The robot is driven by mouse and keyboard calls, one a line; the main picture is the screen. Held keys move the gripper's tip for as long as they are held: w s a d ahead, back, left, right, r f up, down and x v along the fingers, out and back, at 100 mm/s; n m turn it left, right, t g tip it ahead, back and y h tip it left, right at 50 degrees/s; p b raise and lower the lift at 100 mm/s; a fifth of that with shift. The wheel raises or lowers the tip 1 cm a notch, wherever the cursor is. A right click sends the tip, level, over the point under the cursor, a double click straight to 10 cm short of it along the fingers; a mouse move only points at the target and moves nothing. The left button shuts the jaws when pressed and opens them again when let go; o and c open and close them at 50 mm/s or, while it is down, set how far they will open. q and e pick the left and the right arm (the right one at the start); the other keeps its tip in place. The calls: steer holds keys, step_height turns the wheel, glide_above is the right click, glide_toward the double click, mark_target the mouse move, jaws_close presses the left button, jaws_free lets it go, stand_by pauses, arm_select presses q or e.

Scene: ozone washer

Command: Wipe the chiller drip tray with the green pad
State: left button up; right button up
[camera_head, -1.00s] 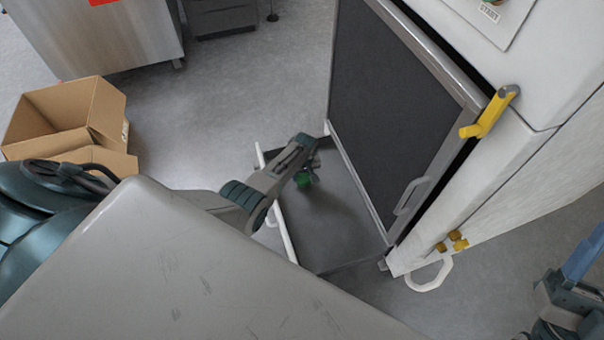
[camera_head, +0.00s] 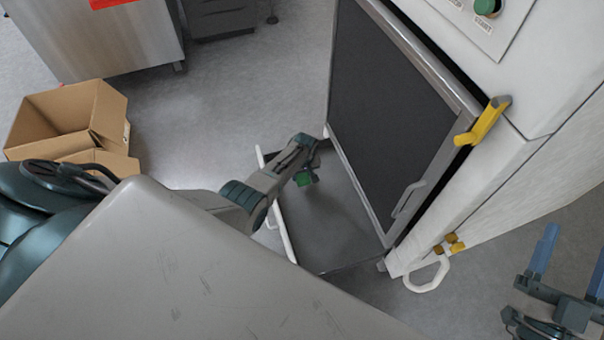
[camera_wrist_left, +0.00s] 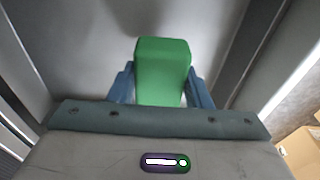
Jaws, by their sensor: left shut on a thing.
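The green pad (camera_head: 304,178) is held by my left gripper (camera_head: 305,174), over the back part of the drip tray (camera_head: 335,215). In the left wrist view the green pad (camera_wrist_left: 162,68) sits between the two blue fingers of my left gripper (camera_wrist_left: 161,85), which are shut on it. The tray is a dark grey, shallow tray with white handle bars, low in front of the dark chiller panel. Whether the pad touches the tray floor I cannot tell. My right gripper (camera_head: 565,255) is at the lower right, its blue fingers apart, with nothing seen between them.
The white machine (camera_head: 540,100) with a yellow handle (camera_head: 484,121) stands at the right. A white loop handle (camera_head: 428,276) sticks out at its foot. An open cardboard box (camera_head: 70,115) is on the floor at left. Grey floor lies clear behind the tray.

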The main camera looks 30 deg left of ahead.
arm_select(q)
step_height(320, 180, up, 3)
steer(key=p, duration=0.3)
steer(key=shift+r, duration=0.1)
stand_by(0.3)
